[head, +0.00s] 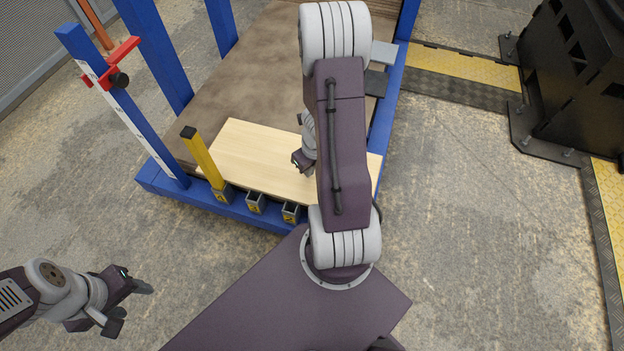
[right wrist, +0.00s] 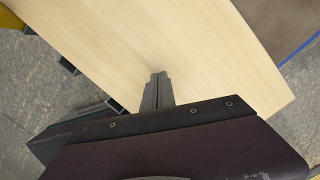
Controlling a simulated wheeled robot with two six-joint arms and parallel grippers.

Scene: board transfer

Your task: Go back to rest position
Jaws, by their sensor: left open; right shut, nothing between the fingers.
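My left gripper (head: 130,305) is open and empty at the lower left of the head view, over bare floor and apart from the blue stand. My right arm reaches forward over the stand, and its gripper (head: 303,160) is partly hidden behind the arm in the head view. The right wrist view shows the right gripper's fingers (right wrist: 157,92) closed together with nothing between them, over the pale wooden board (right wrist: 200,45). The board (head: 250,150) lies on the near end of the stand. I cannot tell whether the fingers touch it.
The blue stand (head: 160,178) has a brown bed (head: 255,70), a yellow post (head: 203,158) and small sockets (head: 290,212) along its near edge. A blue upright with a red clamp (head: 108,68) stands at left. A black machine (head: 580,80) stands at right. Concrete floor between is clear.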

